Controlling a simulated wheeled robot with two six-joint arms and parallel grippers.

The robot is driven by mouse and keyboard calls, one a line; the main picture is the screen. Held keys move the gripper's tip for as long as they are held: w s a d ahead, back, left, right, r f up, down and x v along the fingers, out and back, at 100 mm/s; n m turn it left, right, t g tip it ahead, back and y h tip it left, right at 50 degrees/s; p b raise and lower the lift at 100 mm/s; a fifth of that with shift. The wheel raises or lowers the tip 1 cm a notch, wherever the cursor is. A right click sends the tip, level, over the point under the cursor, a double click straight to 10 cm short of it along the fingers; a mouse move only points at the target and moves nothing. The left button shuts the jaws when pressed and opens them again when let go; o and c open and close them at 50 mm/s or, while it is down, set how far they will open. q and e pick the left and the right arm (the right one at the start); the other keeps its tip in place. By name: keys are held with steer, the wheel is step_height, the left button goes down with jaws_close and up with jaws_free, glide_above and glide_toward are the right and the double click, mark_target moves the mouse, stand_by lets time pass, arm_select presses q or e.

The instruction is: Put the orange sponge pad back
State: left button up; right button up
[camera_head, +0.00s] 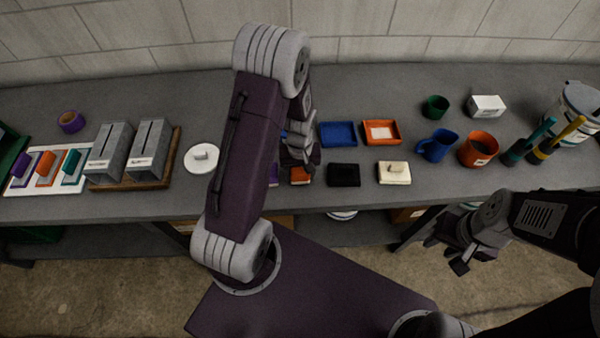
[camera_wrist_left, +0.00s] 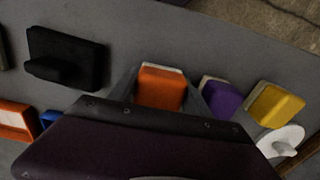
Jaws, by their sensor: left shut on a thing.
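The orange sponge pad (camera_wrist_left: 160,88) has a pale layer along its far edge and lies between the fingers of my left gripper (camera_wrist_left: 160,98) in the left wrist view. In the head view a small part of the orange pad (camera_head: 300,176) shows below my left gripper (camera_head: 301,162), near the table's front edge. My left gripper is shut on it; whether the pad touches the table is hard to tell. An orange tray (camera_head: 382,124) with a white inside and a blue tray (camera_head: 338,134) sit behind and to the right. My right gripper (camera_head: 474,258) is empty, fingers apart, before the table.
A purple pad (camera_wrist_left: 222,96) and a yellow pad (camera_wrist_left: 276,105) lie beside the orange one. A black block (camera_head: 344,175) and a cream block (camera_head: 394,173) stand right. A white disc (camera_head: 202,158) is left. Mugs (camera_head: 437,146) and bottles stand further right.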

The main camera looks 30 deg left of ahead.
mark_target(300, 169)
arm_select(q)
steer(key=shift+w+f, duration=0.2)
steer(key=shift+f, duration=0.05)
steer(key=shift+s+f, duration=0.1)
steer(key=o, duration=1.2)
step_height(300, 169, up, 12)
steer(key=shift+r, duration=0.2)
steer(key=s+d+m+t, duration=0.1)
steer(key=s+d+m, duration=0.3)
steer(key=s+m, duration=0.2)
steer(key=shift+s+d+r, duration=0.15)
steer(key=shift+s+d, duration=0.2)
steer(key=shift+s, duration=0.7)
